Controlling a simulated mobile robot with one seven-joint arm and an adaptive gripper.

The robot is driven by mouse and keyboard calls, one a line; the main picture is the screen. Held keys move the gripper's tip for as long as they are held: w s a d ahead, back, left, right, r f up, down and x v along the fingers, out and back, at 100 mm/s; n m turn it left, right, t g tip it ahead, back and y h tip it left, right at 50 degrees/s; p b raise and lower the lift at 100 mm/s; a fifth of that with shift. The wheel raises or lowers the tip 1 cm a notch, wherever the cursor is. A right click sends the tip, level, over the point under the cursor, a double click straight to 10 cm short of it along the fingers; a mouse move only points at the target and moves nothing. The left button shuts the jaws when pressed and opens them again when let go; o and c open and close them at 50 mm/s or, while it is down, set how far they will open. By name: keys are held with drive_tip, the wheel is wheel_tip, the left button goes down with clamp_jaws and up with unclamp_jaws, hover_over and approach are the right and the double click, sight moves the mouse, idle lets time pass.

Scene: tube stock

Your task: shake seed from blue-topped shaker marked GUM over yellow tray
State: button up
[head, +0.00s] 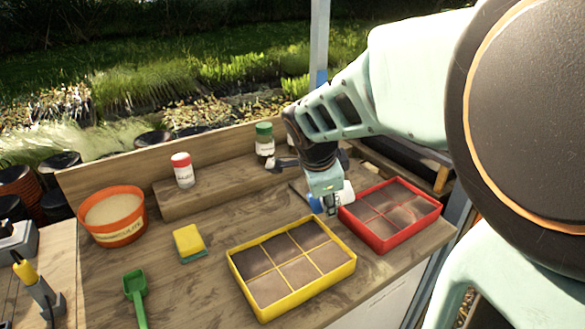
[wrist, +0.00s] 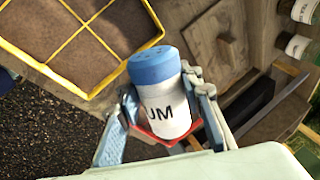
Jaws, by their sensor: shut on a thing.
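My gripper (head: 330,207) is shut on the blue-topped shaker (wrist: 165,110). In the wrist view the shaker has a white body with the letters "UM" showing, the rest of the word hidden, and a blue cap with small holes. In the head view it is mostly hidden by my gripper, and its white body (head: 348,194) looks tilted. The yellow tray (head: 310,291) has six compartments of dark soil and lies in front and left of my gripper. Its rim also crosses the upper left of the wrist view (wrist: 45,71). The shaker is beside the tray, not above it.
A red tray (head: 407,240) of soil lies close at the right. A red-topped shaker (head: 183,171) and a green-topped shaker (head: 264,141) stand on the back ledge. A sponge (head: 189,241), a green scoop (head: 136,290) and an orange tub (head: 113,233) lie left.

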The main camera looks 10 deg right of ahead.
drive_tip(key=shift+a+f+h+b, duration=0.1)
drive_tip(key=shift+f+h+b, duration=0.7)
drive_tip(key=shift+b, duration=1.6)
drive_tip(key=shift+r+n+h+b, duration=0.1)
drive_tip(key=shift+n+h+b, duration=0.2)
drive_tip(key=shift+b, duration=0.3)
drive_tip(key=shift+r, duration=0.15)
drive_tip(key=shift+s+b, duration=0.1)
drive_tip(key=shift+b, duration=0.3)
drive_tip(key=shift+s, duration=0.1)
drive_tip(key=shift+s+a+b, duration=0.15)
drive_tip(key=shift+s+b, duration=0.15)
drive_tip(key=shift+b, duration=0.1)
